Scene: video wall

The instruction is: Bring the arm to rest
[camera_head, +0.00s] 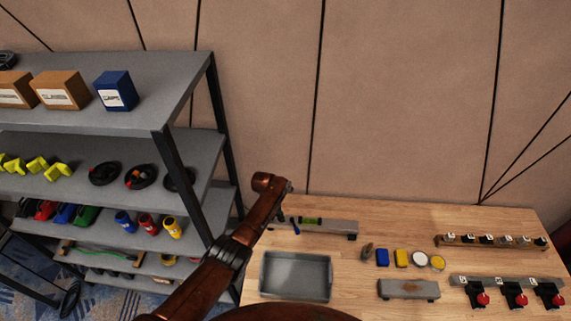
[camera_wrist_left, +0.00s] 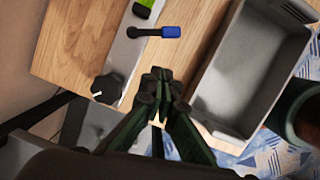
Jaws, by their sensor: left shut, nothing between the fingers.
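My left arm (camera_head: 232,252) comes in from the lower left of the head view and reaches up beside the left edge of the wooden table. Its far end stands in front of the wall, near the grey bar. My left gripper (camera_wrist_left: 160,76) shows clearly in the left wrist view, its dark fingers together and empty. In that view it is above the gap between the grey bar and the grey tray, apart from both as far as I can tell. In the head view its fingers are small and hard to make out. My right gripper is not in view.
The grey tray (camera_head: 296,276) and the grey bar (camera_head: 340,228) lie close to the arm. A shelf rack (camera_head: 180,147) with boxes and tools stands at the left. Small containers, a grey block (camera_head: 408,290) and red-buttoned switches (camera_head: 515,298) occupy the table's right.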

